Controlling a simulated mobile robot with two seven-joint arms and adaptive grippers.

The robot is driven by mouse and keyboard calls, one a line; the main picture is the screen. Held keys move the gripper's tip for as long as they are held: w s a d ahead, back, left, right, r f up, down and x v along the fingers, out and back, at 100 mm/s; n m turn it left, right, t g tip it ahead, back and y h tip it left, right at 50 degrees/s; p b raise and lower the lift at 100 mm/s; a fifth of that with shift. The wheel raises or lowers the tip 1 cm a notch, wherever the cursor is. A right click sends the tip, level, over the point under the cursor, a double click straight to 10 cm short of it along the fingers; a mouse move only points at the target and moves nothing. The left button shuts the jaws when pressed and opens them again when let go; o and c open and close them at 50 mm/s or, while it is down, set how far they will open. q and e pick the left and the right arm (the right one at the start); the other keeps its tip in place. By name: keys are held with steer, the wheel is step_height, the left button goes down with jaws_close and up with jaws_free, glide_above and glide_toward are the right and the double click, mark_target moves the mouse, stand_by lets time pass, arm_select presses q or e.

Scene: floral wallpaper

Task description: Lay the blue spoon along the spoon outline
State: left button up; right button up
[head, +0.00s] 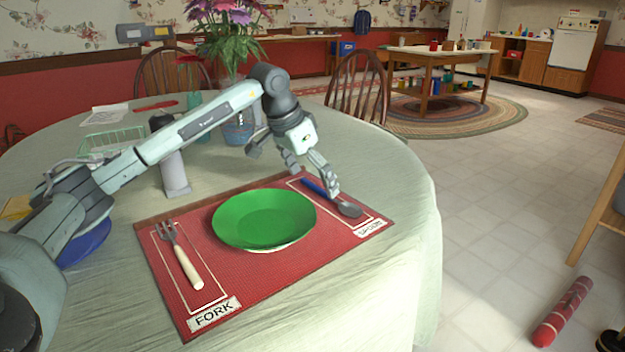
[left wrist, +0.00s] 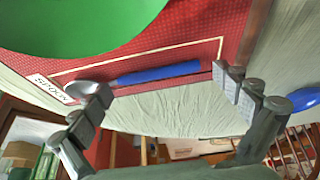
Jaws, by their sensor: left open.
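The blue spoon (head: 313,187) has a blue handle and a grey bowl. It lies on the right part of the red placemat (head: 285,262), near the mat's edge. The spoon outline (head: 328,211) is a white line beside it, with the SPOON label (head: 370,228) near the bowl end. In the left wrist view the spoon (left wrist: 160,73) lies roughly parallel to the long outline line (left wrist: 140,62), towards the mat edge; part of the outline is hidden. My left gripper (head: 313,178) is open, its fingers (left wrist: 165,92) spread lengthwise over the spoon. Contact cannot be told. My right gripper is not in view.
A green plate (head: 264,220) sits mid-mat, close to the spoon. A fork (head: 180,255) lies on the left by the FORK label (head: 213,312). A flower vase (head: 238,125) and a grey cylinder (head: 174,172) stand behind. The tablecloth (head: 400,200) right of the mat is clear.

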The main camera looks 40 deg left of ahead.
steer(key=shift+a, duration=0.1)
arm_select(q)
steer(key=shift+r, duration=0.3)
steer(key=v, duration=1.1)
steer(key=shift+r+p, duration=0.35)
steer(key=shift+p, duration=0.1)
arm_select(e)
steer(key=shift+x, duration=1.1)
arm_select(q)
steer(key=shift+s, duration=0.15)
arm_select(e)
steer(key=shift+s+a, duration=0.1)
